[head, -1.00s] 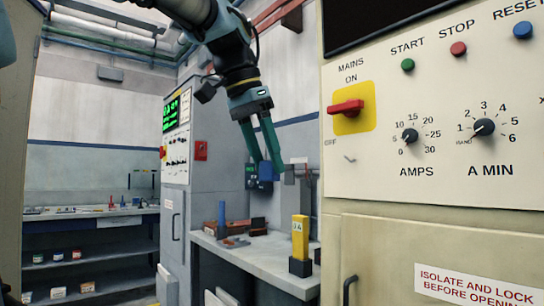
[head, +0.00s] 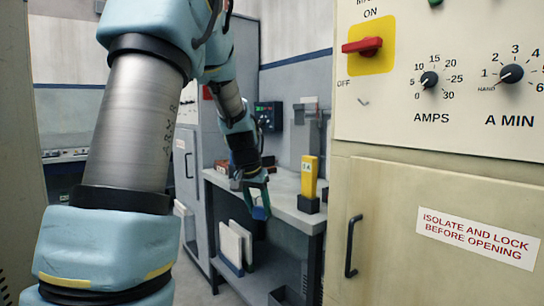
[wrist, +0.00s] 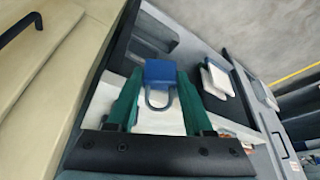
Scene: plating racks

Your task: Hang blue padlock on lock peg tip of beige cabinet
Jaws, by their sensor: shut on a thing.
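My gripper (head: 257,194) has green fingers and is shut on the blue padlock (head: 261,213). In the wrist view, the padlock's blue body (wrist: 160,71) sits between the fingertips, with its grey shackle (wrist: 158,101) toward my palm. The beige cabinet (head: 405,198) fills the right of the head view. Its small metal lock peg (head: 363,101) sticks out of the panel below the red mains switch. My gripper is left of and lower than the peg, well apart from it.
A grey workbench (head: 289,205) stands behind my gripper, with a yellow block-like instrument (head: 309,176) on it. A black handle (head: 352,246) projects from the cabinet door. White panels (head: 234,246) stand below the bench.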

